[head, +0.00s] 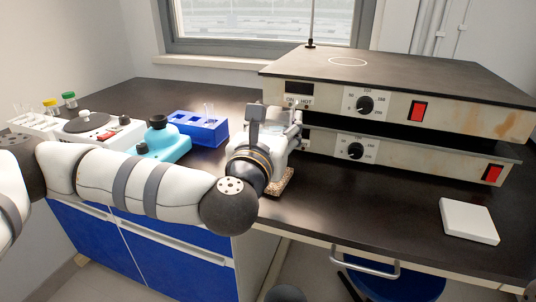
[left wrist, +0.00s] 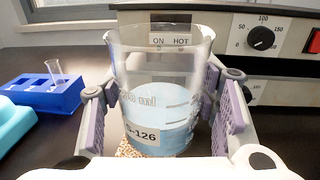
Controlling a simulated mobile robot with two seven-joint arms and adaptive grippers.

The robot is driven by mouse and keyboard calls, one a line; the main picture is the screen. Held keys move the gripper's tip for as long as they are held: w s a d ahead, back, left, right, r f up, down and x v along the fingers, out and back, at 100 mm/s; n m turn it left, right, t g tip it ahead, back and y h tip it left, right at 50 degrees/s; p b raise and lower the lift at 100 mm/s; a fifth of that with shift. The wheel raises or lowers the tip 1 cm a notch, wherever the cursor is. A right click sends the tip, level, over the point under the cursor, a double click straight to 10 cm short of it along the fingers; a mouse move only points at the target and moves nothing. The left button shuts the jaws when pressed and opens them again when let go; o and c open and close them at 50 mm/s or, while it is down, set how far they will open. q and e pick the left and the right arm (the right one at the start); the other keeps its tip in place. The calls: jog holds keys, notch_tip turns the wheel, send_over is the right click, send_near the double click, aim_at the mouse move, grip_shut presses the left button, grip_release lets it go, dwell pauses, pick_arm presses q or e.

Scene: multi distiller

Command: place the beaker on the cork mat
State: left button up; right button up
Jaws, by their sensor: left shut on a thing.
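The beaker (left wrist: 150,75) is clear glass with pale blue liquid and a label ending in "126". It stands upright between the purple-padded fingers of my left gripper (left wrist: 165,112), which is shut on it. In the head view my left gripper (head: 272,128) is in front of the hot plates and mostly hides the beaker. The speckled cork mat (head: 285,182) shows just below the gripper. A bit of it also shows under the beaker in the left wrist view (left wrist: 128,150). I cannot tell whether the beaker's base touches it. My right gripper is out of view.
Two stacked hot plates (head: 440,105) stand close behind the gripper. A blue tube rack (head: 195,128), a turquoise device (head: 160,146) and a white device (head: 88,128) are to the left. A white square block (head: 468,220) lies at the right. The counter between is clear.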

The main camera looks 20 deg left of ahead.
pick_arm(q)
jog(key=w+f, duration=0.1)
jog(key=a+f, duration=0.1)
jog(key=f, duration=0.1)
jog(key=w+a+f, duration=0.1)
jog(key=shift+w+f, duration=0.35)
jog(key=f, duration=0.2)
jog(key=f+b, duration=0.1)
jog(key=shift+w+a+f, duration=0.15)
jog(key=shift+a+f, duration=0.05)
jog(key=shift+f, duration=0.15)
jog(key=shift+r, duration=0.15)
jog(key=shift+f, duration=0.3)
jog(key=o, duration=1.3)
jog(key=shift+r, duration=0.1)
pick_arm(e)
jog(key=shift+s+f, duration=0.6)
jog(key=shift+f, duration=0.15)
pick_arm(q)
jog(key=shift+r, duration=0.1)
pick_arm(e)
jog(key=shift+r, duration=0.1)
